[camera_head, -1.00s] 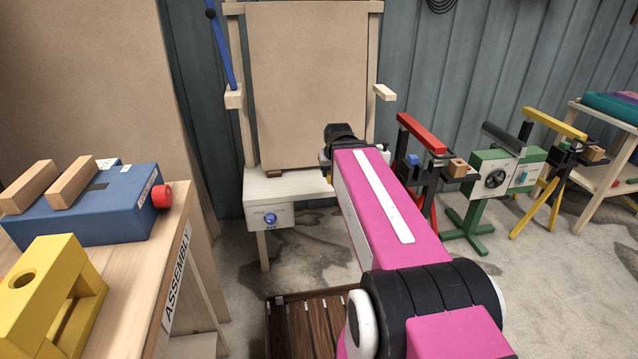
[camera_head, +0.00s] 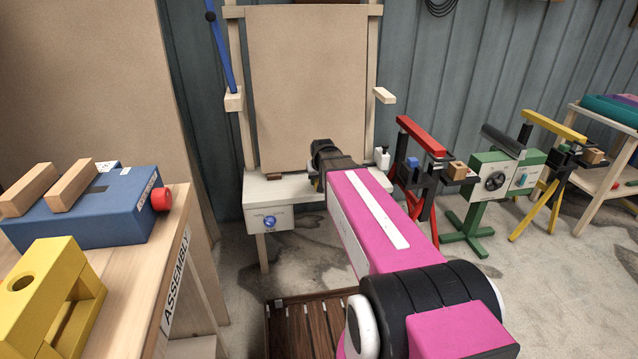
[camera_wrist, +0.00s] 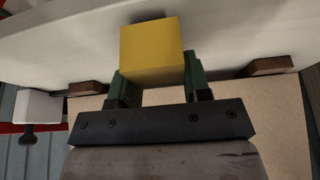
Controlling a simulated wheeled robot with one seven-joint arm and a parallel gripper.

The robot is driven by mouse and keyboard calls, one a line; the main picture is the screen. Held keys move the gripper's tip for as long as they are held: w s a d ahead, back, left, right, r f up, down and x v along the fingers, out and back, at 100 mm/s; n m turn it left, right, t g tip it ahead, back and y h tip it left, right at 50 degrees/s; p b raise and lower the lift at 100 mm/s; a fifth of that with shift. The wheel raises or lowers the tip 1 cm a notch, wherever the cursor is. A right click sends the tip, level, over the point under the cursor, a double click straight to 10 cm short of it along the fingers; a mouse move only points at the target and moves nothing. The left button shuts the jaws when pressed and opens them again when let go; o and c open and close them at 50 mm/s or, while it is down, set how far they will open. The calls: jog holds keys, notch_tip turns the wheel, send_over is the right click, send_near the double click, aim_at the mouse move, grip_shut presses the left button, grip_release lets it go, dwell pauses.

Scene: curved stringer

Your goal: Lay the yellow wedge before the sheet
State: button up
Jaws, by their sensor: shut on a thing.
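My gripper (camera_wrist: 156,80) is shut on the yellow wedge (camera_wrist: 152,48), with a green finger on each side of it. The wedge shows a square yellow face in the wrist view. In the head view my gripper (camera_head: 328,160) is low before the right part of the tan sheet (camera_head: 305,85), at the pale bench top (camera_head: 270,190), and hides most or all of the wedge. The sheet (camera_wrist: 275,125) also fills the lower right of the wrist view. I cannot tell whether the wedge touches the bench top.
Two brown blocks (camera_wrist: 88,88) (camera_wrist: 270,66) sit at the sheet's foot, one either side of the wedge. Pale uprights frame the sheet.

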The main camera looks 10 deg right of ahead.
jog(key=shift+f, duration=0.75)
jog(key=shift+f, duration=0.1)
jog(key=o, duration=1)
jog(key=v, duration=1.2)
jog(key=s+f+g, duration=0.1)
jog(key=s+f, duration=0.4)
jog(key=s+f+g, duration=0.2)
jog(key=s+f, duration=0.4)
jog(key=s+f+g, duration=0.1)
jog(key=s+f, duration=0.4)
jog(key=f, duration=0.1)
jog(key=shift+s+g, duration=0.3)
